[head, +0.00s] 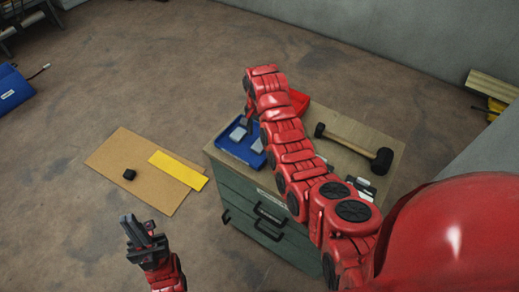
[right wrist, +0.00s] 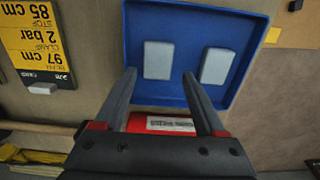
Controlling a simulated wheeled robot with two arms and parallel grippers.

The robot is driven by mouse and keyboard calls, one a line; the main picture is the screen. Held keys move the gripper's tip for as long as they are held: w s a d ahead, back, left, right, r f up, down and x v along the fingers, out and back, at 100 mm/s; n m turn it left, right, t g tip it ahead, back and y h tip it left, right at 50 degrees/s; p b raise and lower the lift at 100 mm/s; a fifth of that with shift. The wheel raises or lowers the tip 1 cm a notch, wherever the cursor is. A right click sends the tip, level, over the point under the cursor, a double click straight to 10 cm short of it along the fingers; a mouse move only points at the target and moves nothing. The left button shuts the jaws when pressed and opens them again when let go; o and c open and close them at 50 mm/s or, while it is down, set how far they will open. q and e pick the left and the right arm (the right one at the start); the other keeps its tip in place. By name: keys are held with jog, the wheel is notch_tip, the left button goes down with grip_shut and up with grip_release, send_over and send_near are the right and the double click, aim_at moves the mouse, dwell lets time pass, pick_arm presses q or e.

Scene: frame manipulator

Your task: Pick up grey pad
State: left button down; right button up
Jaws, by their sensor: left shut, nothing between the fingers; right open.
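Two light grey pads lie in a blue tray (head: 228,148) on top of a green drawer cabinet (head: 245,200). In the right wrist view, one grey pad (right wrist: 158,60) appears between the fingertips of my right gripper (right wrist: 159,74), and the other grey pad (right wrist: 217,66) is to the right. My right gripper is open and empty over the blue tray (right wrist: 185,98); the height gap to the pad is unclear. In the head view my right arm partly covers the tray. My left gripper (head: 136,230) is shut and empty, away from the cabinet at lower left.
A black-headed hammer (head: 352,147) lies on the cabinet top to the right. A red container (head: 299,101) is partly hidden behind my right arm. A brown board (head: 122,156) with a yellow strip (head: 178,170) and a small black block (head: 129,174) lies on the floor.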

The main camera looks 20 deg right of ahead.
aim_at(260, 145)
jog(key=shift+f, duration=0.1)
notch_tip(260, 145, down, 4)
jog(key=p, duration=0.3)
jog(key=shift+s+d, duration=0.15)
jog(key=shift+f, duration=0.5)
grip_shut()
